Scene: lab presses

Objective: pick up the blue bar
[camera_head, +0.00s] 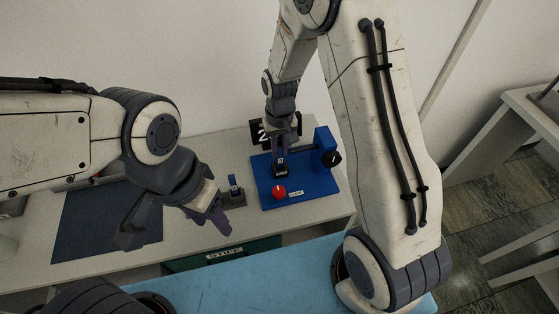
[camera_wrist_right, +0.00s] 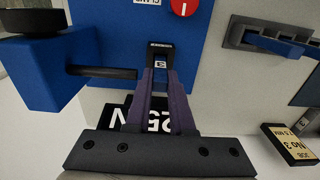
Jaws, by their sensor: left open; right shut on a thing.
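In the head view my right gripper (camera_head: 281,168) is over the blue press base (camera_head: 318,188); I cannot tell whether the bar still touches the base. A second blue piece (camera_head: 234,184) sits in a grey holder (camera_head: 234,199) to the left of the base. It also shows in the right wrist view (camera_wrist_right: 276,43). My left gripper (camera_head: 178,226) is open and empty over the table's front, left of the holder.
The base carries a red knob (camera_head: 279,192) and a blue upright block (camera_head: 323,143) with a black knob (camera_head: 331,159). A black number sign (camera_head: 258,138) stands behind. A yellow card (camera_wrist_right: 293,148) lies beyond the holder. A dark mat (camera_head: 88,228) covers the table's left.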

